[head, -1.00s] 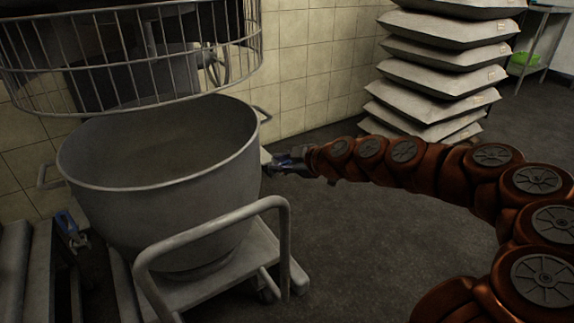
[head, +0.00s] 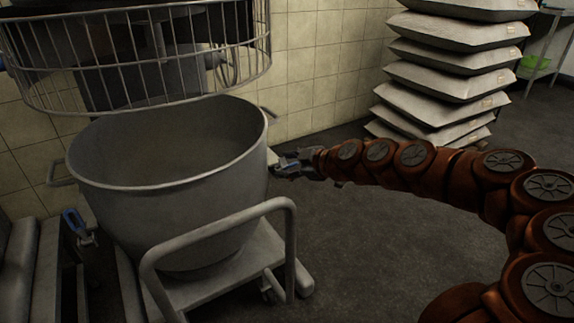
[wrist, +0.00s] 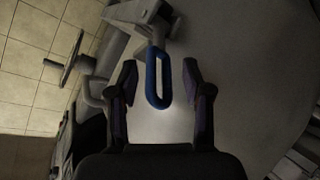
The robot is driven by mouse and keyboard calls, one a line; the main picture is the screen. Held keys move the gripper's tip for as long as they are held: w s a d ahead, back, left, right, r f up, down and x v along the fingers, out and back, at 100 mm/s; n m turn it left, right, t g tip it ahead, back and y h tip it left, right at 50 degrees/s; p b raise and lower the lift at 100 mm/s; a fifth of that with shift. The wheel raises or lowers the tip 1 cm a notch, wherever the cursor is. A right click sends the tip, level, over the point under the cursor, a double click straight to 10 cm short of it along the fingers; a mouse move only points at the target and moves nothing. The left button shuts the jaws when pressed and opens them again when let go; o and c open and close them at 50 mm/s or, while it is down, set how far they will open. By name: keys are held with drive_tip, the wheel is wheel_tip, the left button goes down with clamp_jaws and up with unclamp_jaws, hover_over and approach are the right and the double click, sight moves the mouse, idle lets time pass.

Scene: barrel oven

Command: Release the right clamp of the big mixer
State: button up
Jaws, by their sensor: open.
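The big mixer's grey bowl (head: 165,215) stands at left in the head view. My gripper (head: 280,163) is beside the bowl's right side, near its rim. In the wrist view the right clamp's blue loop handle (wrist: 158,85) hangs from a grey bracket (wrist: 145,20). My open gripper (wrist: 159,72) has one finger on each side of this loop, with gaps between. In the head view the right clamp is largely hidden by my gripper. The left clamp's blue handle (head: 74,222) shows at the bowl's left.
A wire guard (head: 150,75) hangs above the bowl. A trolley with a tubular handle (head: 215,222) is under and in front of the bowl. Stacked sacks (head: 440,75) stand at the back right. The dark floor (head: 370,240) is clear right of the trolley.

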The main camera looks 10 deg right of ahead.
drive_tip(key=v, duration=1.2)
